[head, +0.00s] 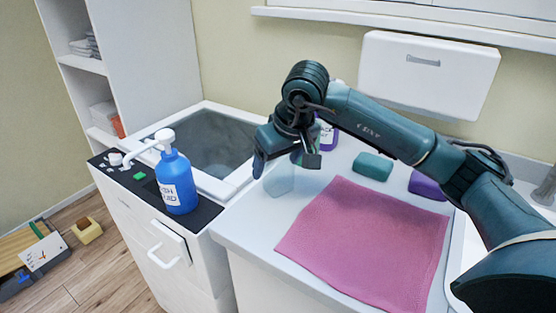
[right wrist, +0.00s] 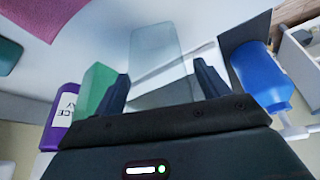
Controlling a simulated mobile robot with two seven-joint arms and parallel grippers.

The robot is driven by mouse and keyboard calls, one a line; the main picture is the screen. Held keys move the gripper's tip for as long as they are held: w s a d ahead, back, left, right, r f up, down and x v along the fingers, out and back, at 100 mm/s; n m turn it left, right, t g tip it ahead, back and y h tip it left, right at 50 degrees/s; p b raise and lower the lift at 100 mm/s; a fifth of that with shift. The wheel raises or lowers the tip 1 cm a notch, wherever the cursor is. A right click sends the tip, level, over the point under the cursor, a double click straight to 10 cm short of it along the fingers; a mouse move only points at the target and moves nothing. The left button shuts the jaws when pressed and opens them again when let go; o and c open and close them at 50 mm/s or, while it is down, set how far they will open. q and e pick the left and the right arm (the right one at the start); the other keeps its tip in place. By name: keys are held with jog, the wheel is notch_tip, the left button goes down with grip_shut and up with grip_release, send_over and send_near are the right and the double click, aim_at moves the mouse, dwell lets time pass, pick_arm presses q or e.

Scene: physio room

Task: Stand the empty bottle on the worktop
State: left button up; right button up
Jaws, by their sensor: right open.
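A clear, see-through container (head: 281,180), perhaps the empty bottle, stands on the white worktop (head: 250,227) left of the pink cloth. My right gripper (head: 285,163) is open just above and around it. In the right wrist view the clear container (right wrist: 158,50) shows between the two spread fingers (right wrist: 161,76), with no visible grip on it. A blue pump bottle (head: 175,182) stands on the black top beside the sink. My left gripper is out of view.
A pink cloth (head: 365,240) covers much of the worktop. Behind it are a purple bottle (head: 328,137), a teal block (head: 372,167) and a purple block (head: 426,186). In the right wrist view a green item (right wrist: 97,92) is beside one finger. A sink (head: 212,140) lies left.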

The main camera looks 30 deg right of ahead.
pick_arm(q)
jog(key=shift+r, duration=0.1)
pick_arm(e)
jog(key=shift+r, duration=0.15)
jog(key=shift+r, duration=0.25)
pick_arm(q)
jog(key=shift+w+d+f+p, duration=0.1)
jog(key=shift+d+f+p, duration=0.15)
jog(key=shift+p, duration=0.2)
pick_arm(e)
jog(key=v, duration=1.1)
jog(key=shift+s+r, duration=0.2)
jog(key=shift+s, duration=0.05)
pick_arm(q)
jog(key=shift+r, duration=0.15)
